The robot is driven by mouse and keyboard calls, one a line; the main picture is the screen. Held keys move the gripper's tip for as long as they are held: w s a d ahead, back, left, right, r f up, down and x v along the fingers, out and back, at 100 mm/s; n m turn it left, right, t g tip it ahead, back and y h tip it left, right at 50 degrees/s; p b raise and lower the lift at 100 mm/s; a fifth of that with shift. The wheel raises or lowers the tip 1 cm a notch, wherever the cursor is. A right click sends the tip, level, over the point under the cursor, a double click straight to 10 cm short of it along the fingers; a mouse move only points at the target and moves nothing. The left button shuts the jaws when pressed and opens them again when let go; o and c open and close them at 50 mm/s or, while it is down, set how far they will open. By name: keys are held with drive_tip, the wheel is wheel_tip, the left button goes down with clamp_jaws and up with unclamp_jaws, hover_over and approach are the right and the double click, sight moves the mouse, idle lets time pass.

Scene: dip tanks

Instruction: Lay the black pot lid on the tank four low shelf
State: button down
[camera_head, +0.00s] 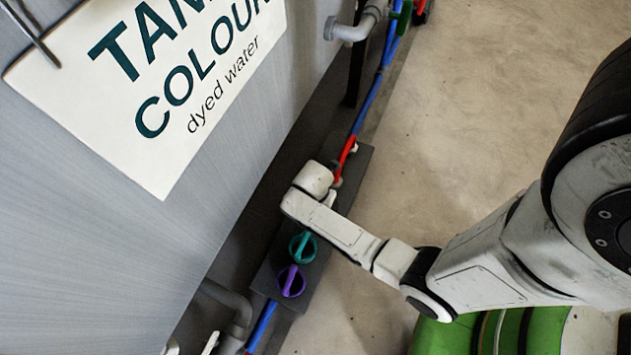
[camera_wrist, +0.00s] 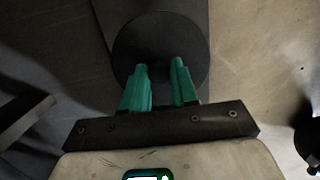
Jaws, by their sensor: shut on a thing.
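The black pot lid (camera_wrist: 135,42) shows in the wrist view as a dark round disc just beyond my fingertips. My gripper (camera_wrist: 160,68) has green fingers, and they are shut on the lid's dark knob at its middle. A dark low shelf (camera_head: 363,158) runs along the foot of the tank in the head view. My wrist is over this shelf there, and it hides the gripper and the lid. In the wrist view a dark strip lies behind the lid; I cannot tell whether the lid touches it.
A teal round thing (camera_head: 302,246) and a purple one (camera_head: 291,281) sit on the shelf beside my wrist. A red piece (camera_head: 346,153) is at its far end. The grey tank (camera_head: 80,240) carries a white sign (camera_head: 110,120). Blue pipe (camera_head: 368,100) runs along. Open floor (camera_head: 480,110) lies right.

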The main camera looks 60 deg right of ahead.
drive_tip(key=shift+f+b, duration=1.95)
drive_tip(key=shift+f, duration=1.65)
drive_tip(key=shift+f, duration=0.15)
drive_tip(key=c, duration=0.9)
unclamp_jaws()
drive_tip(key=r+p, duration=0.2)
drive_tip(key=r, duration=0.2)
drive_tip(key=a+r+p, duration=0.1)
drive_tip(key=r+p, duration=0.1)
drive_tip(key=r, duration=0.2)
drive_tip(key=a+r+p, duration=0.1)
drive_tip(key=r+p, duration=0.2)
drive_tip(key=r, duration=0.1)
drive_tip(key=shift+r, duration=0.2)
drive_tip(key=s+a+r+m, duration=0.2)
drive_tip(key=r+m, duration=0.4)
drive_tip(key=s+a+r+m+y, duration=0.1)
drive_tip(key=s+a+r+m, duration=0.1)
drive_tip(key=r+m, duration=0.4)
drive_tip(key=s+a+r+m+t, duration=0.1)
drive_tip(key=s+a+r+m, duration=0.1)
drive_tip(key=r+m, duration=0.4)
drive_tip(key=shift+s+r+m+y, duration=0.15)
drive_tip(key=shift+s+m+y, duration=0.2)
drive_tip(key=shift+s, duration=0.4)
